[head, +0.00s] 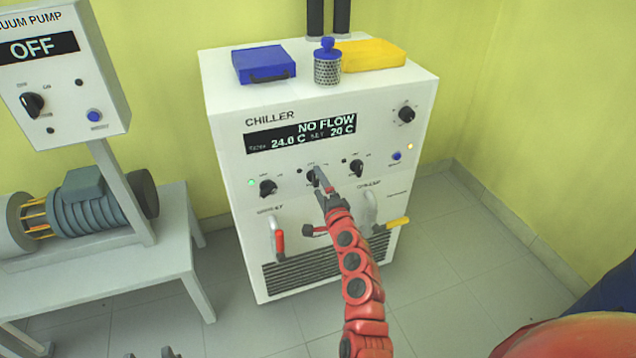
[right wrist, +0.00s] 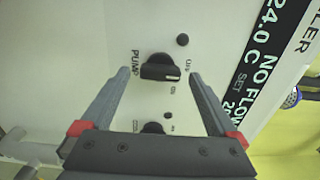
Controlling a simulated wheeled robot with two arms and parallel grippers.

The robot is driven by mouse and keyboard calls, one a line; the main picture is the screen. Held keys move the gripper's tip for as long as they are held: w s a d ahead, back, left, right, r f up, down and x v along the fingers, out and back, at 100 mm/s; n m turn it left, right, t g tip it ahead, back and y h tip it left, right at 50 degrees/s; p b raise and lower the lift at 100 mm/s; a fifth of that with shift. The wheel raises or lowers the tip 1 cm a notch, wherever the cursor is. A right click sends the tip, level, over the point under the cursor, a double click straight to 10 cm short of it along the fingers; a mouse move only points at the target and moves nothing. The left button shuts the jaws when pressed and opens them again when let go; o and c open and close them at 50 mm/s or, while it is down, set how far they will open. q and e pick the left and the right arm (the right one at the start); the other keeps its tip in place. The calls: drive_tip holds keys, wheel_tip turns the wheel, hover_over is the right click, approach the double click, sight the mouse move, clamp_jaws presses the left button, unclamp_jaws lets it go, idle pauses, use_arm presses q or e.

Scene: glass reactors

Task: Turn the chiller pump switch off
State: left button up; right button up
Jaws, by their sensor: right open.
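The white chiller (head: 315,225) stands by the wall, its display reading NO FLOW, 24.0 C and SET 20 C. The pump switch (right wrist: 160,70) is a black knob labelled PUMP in the right wrist view. Its white mark points toward the OFF and ON labels; I cannot tell exactly which it meets. A small lamp (right wrist: 182,40) beside it is dark. My right gripper (head: 317,177) is open at the middle knob, and its fingers (right wrist: 160,75) stand either side of the pump switch. I see no clear contact. Two grey tips, perhaps my left gripper (head: 150,354), show at the bottom edge.
Other knobs flank it: a left knob (head: 268,187), a right knob (head: 357,167) and an upper knob (head: 407,114). Below are a red-handled valve (head: 280,242) and a yellow-handled one (head: 395,222). A vacuum pump panel (head: 62,95) reading OFF stands left.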

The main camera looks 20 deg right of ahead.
drive_tip(key=s, duration=1.6)
drive_tip(key=shift+d, duration=0.3)
